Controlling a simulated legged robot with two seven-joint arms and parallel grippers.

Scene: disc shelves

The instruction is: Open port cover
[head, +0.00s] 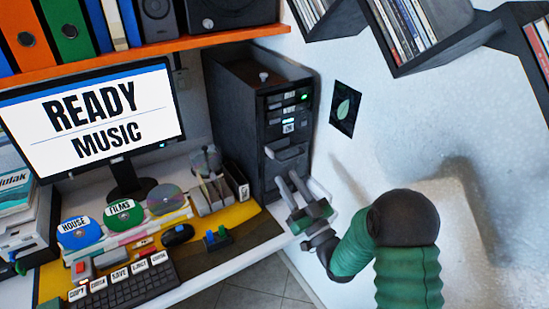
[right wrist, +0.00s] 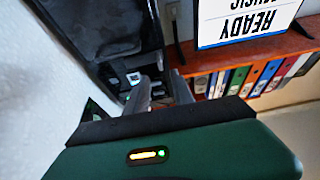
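The black computer tower (head: 235,125) stands at the right end of the desk against the white wall. On its front are drive slots with small lights, and below them a dark grey panel (head: 290,153) that may be the port cover; I cannot tell for sure. My right gripper (head: 289,180) is just below and in front of this panel, its grey fingers pointing up at the tower. The fingers are apart with nothing seen between them. In the right wrist view the gripper (right wrist: 160,90) also shows two separated fingers near the dark tower (right wrist: 85,35). My left gripper is out of view.
A monitor (head: 98,118) reads "READY MUSIC". Labelled discs (head: 124,213), a keyboard (head: 122,287), a mouse (head: 178,235) and a small box with blue and green knobs (head: 217,240) are on the desk. An orange shelf (head: 140,52) hangs above. Wall shelves (head: 420,55) are upper right.

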